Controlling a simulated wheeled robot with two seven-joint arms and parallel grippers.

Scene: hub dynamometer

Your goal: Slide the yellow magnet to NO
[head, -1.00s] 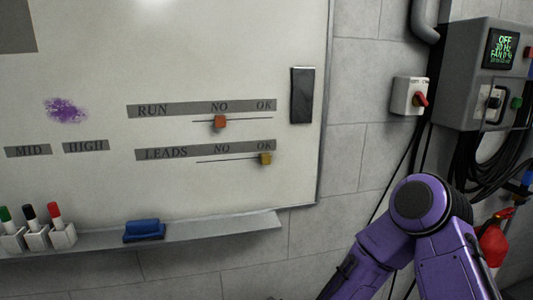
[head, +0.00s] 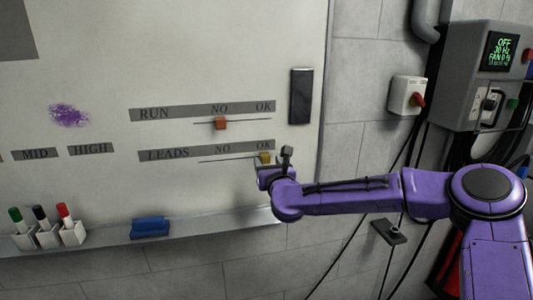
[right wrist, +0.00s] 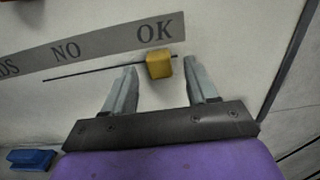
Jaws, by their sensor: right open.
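The yellow magnet (head: 264,157) sits at the right end of the LEADS slot line, under OK. It also shows in the right wrist view (right wrist: 159,65), just beyond and between the fingertips. My right gripper (right wrist: 164,78) is open, one finger on each side of the magnet's line, with the magnet nearer the tips. Whether the fingers touch it I cannot tell. In the head view my right gripper (head: 272,165) is at the board, partly covering the magnet. The NO mark (right wrist: 67,52) is left of the magnet along the line. My left gripper is not in view.
An orange magnet (head: 221,123) sits under NO on the RUN row above. A blue eraser (head: 150,227) and several markers (head: 42,226) are on the ledge below. A dark strip (head: 301,96) is on the board's right edge. The board left of the magnet is clear.

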